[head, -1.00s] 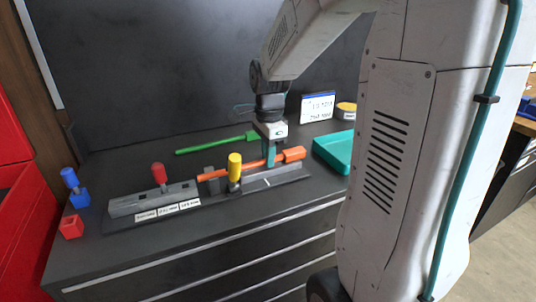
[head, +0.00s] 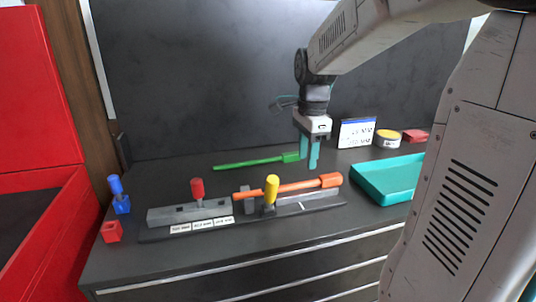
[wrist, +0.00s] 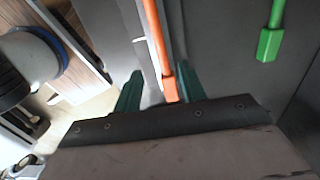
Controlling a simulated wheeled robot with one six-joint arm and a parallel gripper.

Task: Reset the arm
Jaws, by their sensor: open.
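My gripper (head: 308,152) is open and empty, with teal fingers pointing down above the dark worktop. It hangs above and behind an orange-handled tool (head: 290,188), apart from it. The orange tool lies along the grey rack (head: 160,234), and its orange block end shows between my fingers in the wrist view (wrist: 169,86). A yellow peg (head: 271,188) and a red peg (head: 197,188) stand upright at the rack. A green tool (head: 250,161) lies on the worktop behind the rack.
A teal tray (head: 372,192) sits at the right. Behind it are a white sign (head: 357,133), a yellow-topped tin (head: 387,137) and a red block (head: 415,135). A blue peg (head: 118,190) and red block (head: 111,231) stand at the left. A red cabinet (head: 40,100) is far left.

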